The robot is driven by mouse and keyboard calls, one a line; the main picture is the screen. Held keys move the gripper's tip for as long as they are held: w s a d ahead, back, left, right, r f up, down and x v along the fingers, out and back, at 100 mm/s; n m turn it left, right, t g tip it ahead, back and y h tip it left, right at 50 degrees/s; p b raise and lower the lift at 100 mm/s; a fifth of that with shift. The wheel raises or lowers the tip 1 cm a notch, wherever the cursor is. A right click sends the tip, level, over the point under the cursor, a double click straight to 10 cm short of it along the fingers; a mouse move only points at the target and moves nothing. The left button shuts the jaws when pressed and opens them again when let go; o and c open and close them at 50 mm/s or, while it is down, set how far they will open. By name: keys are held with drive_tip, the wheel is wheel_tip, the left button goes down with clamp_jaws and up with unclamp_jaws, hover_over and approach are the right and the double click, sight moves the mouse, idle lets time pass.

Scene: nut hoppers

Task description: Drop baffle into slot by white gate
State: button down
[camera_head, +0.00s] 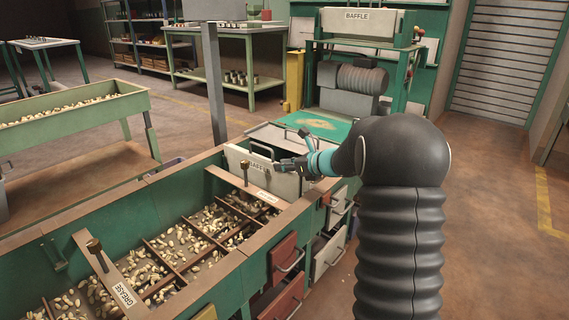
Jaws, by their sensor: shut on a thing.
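The baffle (240,159) is a pale flat plate with a dark handle and a "BAFFLE" label. It stands roughly upright at the far end of the green nut hopper (179,204). My gripper (279,166) is at its right part and is shut on it. My gripper and arm cover part of its right side. I cannot tell whether its lower edge sits in a slot or is above one. A white gate (328,252) shows on the hopper's right side, beyond a red gate (284,256). The slot by it cannot be made out clearly.
Dark dividers split the nuts in the hopper. A green machine (345,76) with another "BAFFLE" label stands behind. A second nut trough (75,108) is at left. The floor at right is clear.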

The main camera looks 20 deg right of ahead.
sight(285, 175)
drive_tip(key=shift+f, duration=1.6)
drive_tip(key=c, duration=0.9)
unclamp_jaws()
drive_tip(key=shift+f, duration=0.1)
drive_tip(key=shift+f, duration=0.1)
drive_tip(key=v, duration=1.2)
drive_tip(key=shift+p+v, duration=1.75)
drive_tip(key=shift+v, duration=2.8)
